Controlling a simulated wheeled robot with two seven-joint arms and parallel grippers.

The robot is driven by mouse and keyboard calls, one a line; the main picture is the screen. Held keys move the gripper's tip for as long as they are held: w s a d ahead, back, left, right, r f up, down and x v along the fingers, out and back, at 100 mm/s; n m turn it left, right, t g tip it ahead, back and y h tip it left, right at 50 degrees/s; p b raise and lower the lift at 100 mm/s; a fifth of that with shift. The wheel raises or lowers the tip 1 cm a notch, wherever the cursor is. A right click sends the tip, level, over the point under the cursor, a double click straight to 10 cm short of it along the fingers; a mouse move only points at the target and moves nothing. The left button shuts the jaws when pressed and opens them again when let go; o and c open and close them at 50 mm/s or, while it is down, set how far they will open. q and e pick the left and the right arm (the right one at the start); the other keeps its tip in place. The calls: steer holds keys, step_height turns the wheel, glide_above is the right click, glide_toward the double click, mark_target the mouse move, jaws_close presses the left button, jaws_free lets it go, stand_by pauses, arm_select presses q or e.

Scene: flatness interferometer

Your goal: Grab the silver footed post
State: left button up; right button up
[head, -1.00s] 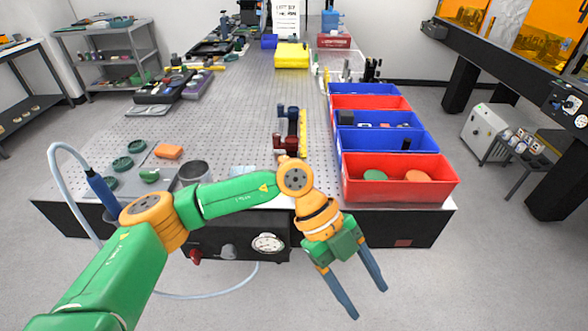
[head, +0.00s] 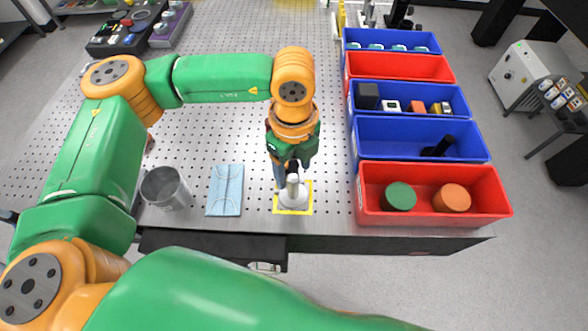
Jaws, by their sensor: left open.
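The silver footed post (head: 292,194) stands upright near the front edge of the perforated table, its round pale base on a yellow-bordered square (head: 306,209). My left gripper (head: 291,177) is open and points down at the post. Its dark fingers come down around the post's upper part or just behind it; I cannot tell whether they touch it. The gripper body hides part of the area behind the post. My right gripper is not in view.
A blue cloth or sheet (head: 225,190) and a grey metal cup (head: 166,189) lie left of the post. Red and blue bins line the right side, the nearest a red bin (head: 432,210) with green and orange discs. The perforated table (head: 225,135) has free room behind.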

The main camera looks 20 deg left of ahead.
mark_target(293, 178)
arm_select(q)
steer(key=shift+s+f+p, duration=0.3)
steer(key=shift+f+p, duration=0.2)
steer(key=shift+p, duration=0.1)
steer(key=shift+s+f+p, duration=0.25)
steer(key=shift+f+p, duration=0.25)
steer(key=shift+p, duration=0.1)
step_height(293, 178, down, 3)
steer(key=shift+r, duration=0.2)
steer(key=shift+w+f, duration=0.25)
steer(key=shift+w, duration=0.15)
steer(key=shift+s+r, duration=0.1)
steer(key=shift+s, duration=0.1)
jaws_close()
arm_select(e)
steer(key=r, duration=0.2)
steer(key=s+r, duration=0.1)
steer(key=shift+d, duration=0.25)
arm_select(q)
steer(key=shift+w, duration=0.15)
